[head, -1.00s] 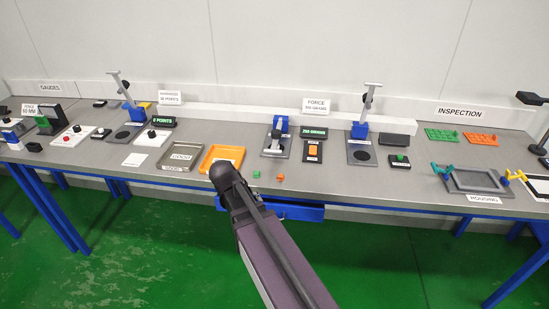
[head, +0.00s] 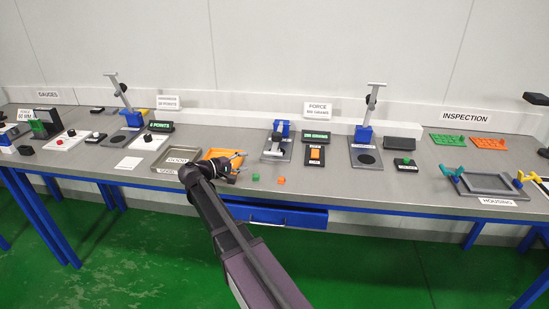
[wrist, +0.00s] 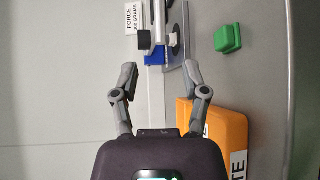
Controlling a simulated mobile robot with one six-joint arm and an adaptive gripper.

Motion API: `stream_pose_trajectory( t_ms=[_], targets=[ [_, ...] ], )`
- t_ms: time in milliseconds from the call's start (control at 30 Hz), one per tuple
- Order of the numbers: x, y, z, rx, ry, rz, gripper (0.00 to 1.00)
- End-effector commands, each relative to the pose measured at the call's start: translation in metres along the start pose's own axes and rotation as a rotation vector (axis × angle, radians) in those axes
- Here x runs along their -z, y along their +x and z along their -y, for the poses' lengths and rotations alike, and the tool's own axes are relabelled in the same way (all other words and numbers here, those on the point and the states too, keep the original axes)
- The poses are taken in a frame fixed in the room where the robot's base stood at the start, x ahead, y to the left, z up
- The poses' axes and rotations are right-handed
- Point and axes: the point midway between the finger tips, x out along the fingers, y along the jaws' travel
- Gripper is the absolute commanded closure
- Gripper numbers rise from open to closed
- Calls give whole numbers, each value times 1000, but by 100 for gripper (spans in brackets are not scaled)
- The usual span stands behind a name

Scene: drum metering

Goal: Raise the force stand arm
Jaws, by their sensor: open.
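The force stand (head: 277,141) stands on the bench behind the green and orange pieces. It has a blue upright and a grey arm (head: 271,150) that sits low over the base plate, unlike the tall raised arms of the other stands. The stand also shows at the top of the wrist view (wrist: 158,45), partly cut off by the frame edge. My gripper (head: 241,162) is open and empty above the orange tray, left of and in front of the force stand. Its two spread fingers also show in the wrist view (wrist: 160,70), apart from the stand.
A green block (head: 255,177) and an orange block (head: 281,181) lie in front of the stand. A display (head: 316,138) and a switch box (head: 315,156) are at its right. Another stand (head: 363,135) is farther right.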

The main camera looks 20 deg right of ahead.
Motion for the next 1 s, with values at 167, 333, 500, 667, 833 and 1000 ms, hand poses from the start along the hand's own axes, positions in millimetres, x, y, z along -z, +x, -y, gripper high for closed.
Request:
stream_pose_trajectory(
  t_ms=[167,333,500,667,833,1000],
  targets=[
    [0,0,-1,-1,0,0,42],
    [0,1,0,0,0,0,42],
    [0,6,0,0,0,1,42],
    [0,19,0,1,0,2,42],
    [0,39,1,1,0,2,42],
    [0,64,1,1,0,3,42]
  ],
)
